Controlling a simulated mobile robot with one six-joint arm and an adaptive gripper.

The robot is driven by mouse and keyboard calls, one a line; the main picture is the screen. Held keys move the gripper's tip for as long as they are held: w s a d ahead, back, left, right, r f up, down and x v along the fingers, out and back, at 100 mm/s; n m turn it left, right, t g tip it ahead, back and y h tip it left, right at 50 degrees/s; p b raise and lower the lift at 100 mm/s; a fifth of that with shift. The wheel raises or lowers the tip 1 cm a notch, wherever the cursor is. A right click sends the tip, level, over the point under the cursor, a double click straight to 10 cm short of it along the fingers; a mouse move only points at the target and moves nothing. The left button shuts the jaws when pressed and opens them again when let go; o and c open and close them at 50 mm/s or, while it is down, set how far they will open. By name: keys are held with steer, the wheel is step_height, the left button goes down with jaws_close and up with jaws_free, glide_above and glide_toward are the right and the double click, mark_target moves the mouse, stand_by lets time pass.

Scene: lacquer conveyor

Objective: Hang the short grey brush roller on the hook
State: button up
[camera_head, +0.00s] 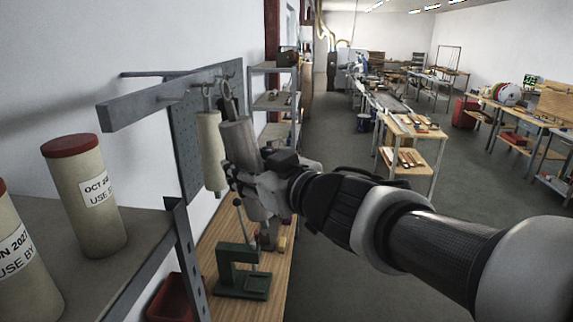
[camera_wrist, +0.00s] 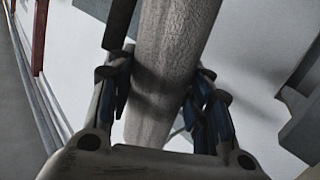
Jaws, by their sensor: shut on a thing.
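My gripper (camera_head: 243,182) is shut on the grey brush roller (camera_head: 239,142), around its lower part. In the wrist view the roller (camera_wrist: 172,45) passes between both fingers (camera_wrist: 163,88). The roller stands nearly upright, slightly tilted, with its dark top end (camera_head: 227,92) close to the grey hook rail (camera_head: 150,106) on the wall. Whether that end touches a hook cannot be told, as the hook there is mostly hidden. A cream roller (camera_head: 212,155) hangs from the rail by a ring, just left of the grey one.
A grey shelf (camera_head: 140,225) at left holds cream tubs with red lids (camera_head: 69,145). A shelf rack (camera_head: 275,105) stands behind. Open floor lies to the right.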

steer(key=a+f+b, duration=0.1)
steer(key=a+b, duration=0.5)
steer(key=a, duration=0.3)
steer(key=shift+w+f, duration=0.35)
steer(key=shift+f, duration=0.05)
stand_by(0.4)
stand_by(0.6)
steer(key=o, duration=1.3)
steer(key=shift+f, duration=0.15)
